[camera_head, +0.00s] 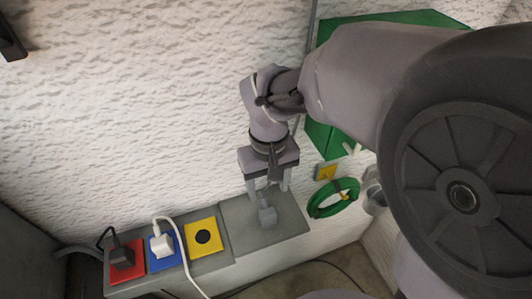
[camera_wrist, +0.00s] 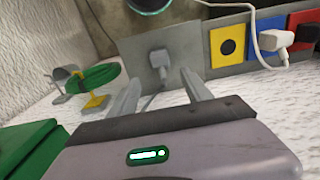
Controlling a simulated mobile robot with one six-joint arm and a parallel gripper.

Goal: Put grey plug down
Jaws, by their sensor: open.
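The grey plug (camera_head: 267,215) rests on the bare grey plate (camera_head: 287,222) at the right end of the socket strip. In the wrist view the plug (camera_wrist: 160,62) shows against the plate (camera_wrist: 138,48), with a thin cable trailing toward me. My gripper (camera_head: 268,192) is open above the plate. Its two fingers stand apart with the plug just beyond and between their tips. In the wrist view the gripper (camera_wrist: 161,80) has nothing clamped between its fingers. I cannot tell whether a finger touches the plug.
Left of the plate are a yellow socket (camera_head: 203,237), a blue one with a white plug (camera_head: 162,244) and a red one with a dark plug (camera_head: 122,257). A green cable coil (camera_head: 333,198) hangs to the right. A green box (camera_head: 322,138) stands behind my arm.

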